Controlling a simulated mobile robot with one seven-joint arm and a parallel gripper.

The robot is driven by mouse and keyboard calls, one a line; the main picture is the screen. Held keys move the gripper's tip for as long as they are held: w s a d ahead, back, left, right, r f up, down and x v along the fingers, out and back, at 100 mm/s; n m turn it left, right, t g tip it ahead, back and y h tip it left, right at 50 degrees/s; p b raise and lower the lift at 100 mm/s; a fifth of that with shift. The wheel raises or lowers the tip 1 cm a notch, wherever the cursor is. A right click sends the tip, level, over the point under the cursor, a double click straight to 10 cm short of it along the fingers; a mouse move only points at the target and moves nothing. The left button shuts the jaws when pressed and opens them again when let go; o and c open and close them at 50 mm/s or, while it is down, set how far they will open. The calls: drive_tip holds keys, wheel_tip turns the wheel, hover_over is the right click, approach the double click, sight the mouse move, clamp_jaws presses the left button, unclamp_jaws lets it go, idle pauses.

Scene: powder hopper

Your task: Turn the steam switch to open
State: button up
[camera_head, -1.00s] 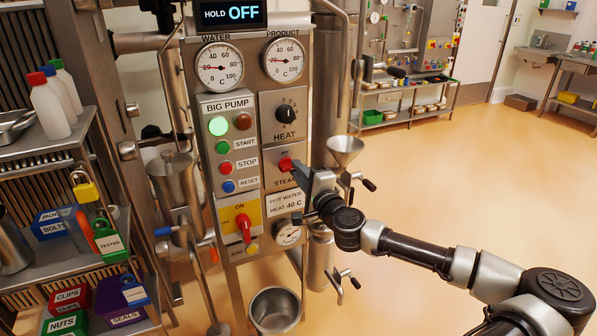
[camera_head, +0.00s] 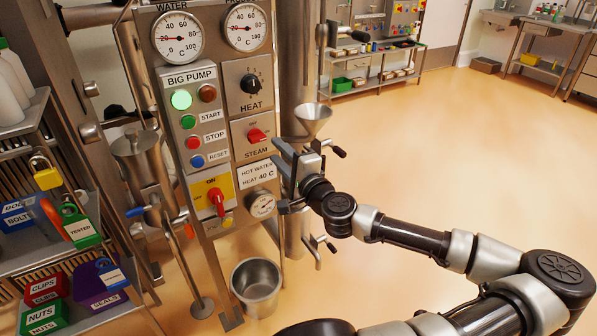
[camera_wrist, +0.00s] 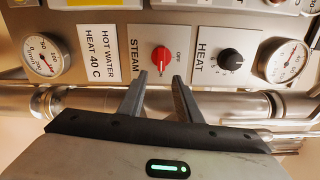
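The red steam switch (camera_head: 257,135) is on the grey panel, above the STEAM label and under the HEAT knob. In the wrist view the switch (camera_wrist: 161,57) shows just past my fingertips, with an OFF mark to its right. Its handle appears to lie across the panel, not toward OFF. A second mark is too small to read. My gripper (camera_head: 284,152) is to the right of and slightly below the switch, apart from it. In the wrist view its two fingers (camera_wrist: 159,77) are parted with nothing between them.
The black HEAT knob (camera_head: 251,84) is above the switch. The red ON switch (camera_head: 216,201) is lower left. A metal funnel (camera_head: 313,116) and pipes stand right of the panel, close to my gripper. A bucket (camera_head: 256,283) is below. Open floor lies to the right.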

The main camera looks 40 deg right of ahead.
drive_tip(key=p+v, duration=0.6)
drive_tip(key=v, duration=0.5)
drive_tip(key=shift+f, duration=0.1)
